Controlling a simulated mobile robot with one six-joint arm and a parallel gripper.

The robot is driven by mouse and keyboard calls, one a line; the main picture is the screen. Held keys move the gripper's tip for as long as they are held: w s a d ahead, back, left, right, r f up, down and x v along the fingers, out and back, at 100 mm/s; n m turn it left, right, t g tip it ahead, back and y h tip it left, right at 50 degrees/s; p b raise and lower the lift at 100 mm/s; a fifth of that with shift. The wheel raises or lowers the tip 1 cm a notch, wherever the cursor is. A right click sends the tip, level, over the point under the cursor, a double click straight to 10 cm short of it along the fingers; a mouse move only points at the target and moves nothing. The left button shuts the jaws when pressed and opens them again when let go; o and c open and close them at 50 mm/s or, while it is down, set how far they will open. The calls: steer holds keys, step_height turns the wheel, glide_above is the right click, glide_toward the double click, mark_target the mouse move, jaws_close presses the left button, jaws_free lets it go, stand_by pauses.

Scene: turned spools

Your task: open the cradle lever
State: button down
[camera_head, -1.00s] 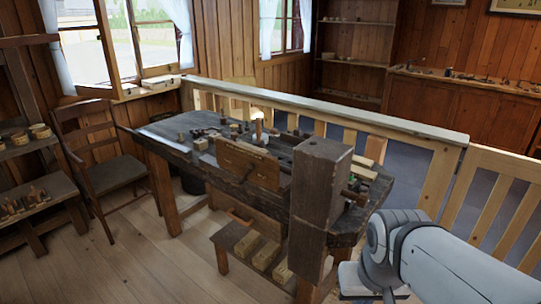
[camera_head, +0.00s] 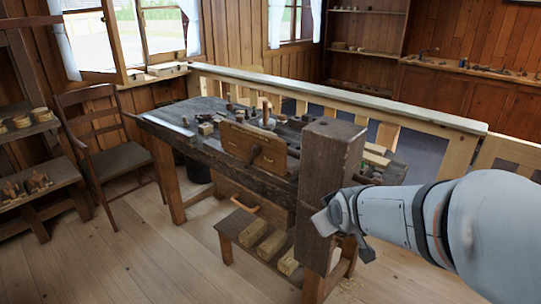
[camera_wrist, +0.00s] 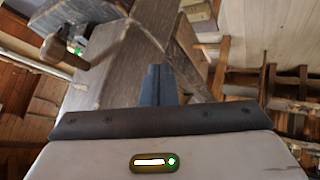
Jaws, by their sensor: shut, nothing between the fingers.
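My gripper (camera_wrist: 158,84) shows its dark fingers closed together, with nothing between them, at the middle of the wrist view. In the head view my gripper (camera_head: 327,221) is beside the thick dark wooden post (camera_head: 331,165) at the bench's near right end; whether it touches the post is unclear. A curved wooden handle (camera_head: 246,204) sticks out below the front of the bench. A rounded brown wooden knob (camera_wrist: 55,47) shows at upper left in the wrist view, apart from the fingers. I cannot tell which part is the cradle lever.
The workbench (camera_head: 170,139) carries a wooden box-like panel (camera_head: 252,148) and several small turned pieces. A low stool (camera_head: 228,232) with wooden blocks stands beneath. A railing (camera_head: 330,93) runs behind. A chair (camera_head: 112,160) stands left; the floor (camera_head: 150,255) in front is clear.

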steer(key=w+a+f+n+t+y+b, duration=0.3)
steer(key=w+a+n+t+y+b, duration=0.1)
steer(key=w+a+n+t+b, duration=0.1)
steer(key=w+a+f+n+t+y+b, duration=0.3)
steer(key=w+a+n+t+y+b, duration=0.1)
steer(key=w+a+n, duration=0.4)
steer(key=w+n+t+b, duration=0.1)
steer(key=w+t, duration=0.1)
steer(key=shift+w+a+f, duration=0.2)
steer(key=shift+w+a, duration=0.05)
steer(key=shift+w, duration=0.1)
glide_toward(257, 153)
steer(key=x, duration=0.6)
steer(key=shift+w+a+r, duration=0.1)
steer(key=shift+w+a, duration=0.05)
steer(key=shift+w, duration=0.25)
